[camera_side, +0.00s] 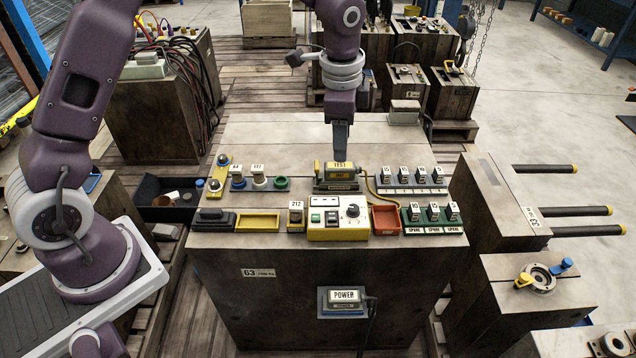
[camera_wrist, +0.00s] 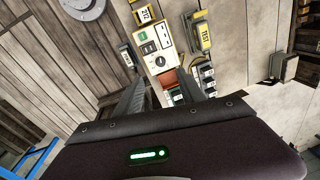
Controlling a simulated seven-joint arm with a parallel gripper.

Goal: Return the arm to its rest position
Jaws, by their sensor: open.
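My gripper (camera_side: 340,155) points down over the wooden block bench (camera_side: 225,265), just behind the yellow TEST unit (camera_side: 340,174) in the side view. Whether it touches the unit cannot be told there. In the wrist view my gripper (camera_wrist: 160,82) has its two dark fingers apart, with nothing held between them. The TEST unit (camera_wrist: 203,36) lies ahead and to the right of the fingers in that view. The arm is bent over the bench from the left.
A control box (camera_side: 338,220) with a knob, a yellow tray (camera_side: 257,226), a red tray (camera_side: 385,232) and several labelled plugs (camera_side: 430,213) cover the bench front. A yellow cable (camera_side: 372,190) runs beside the TEST unit. The bench's back left (camera_side: 260,135) is clear.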

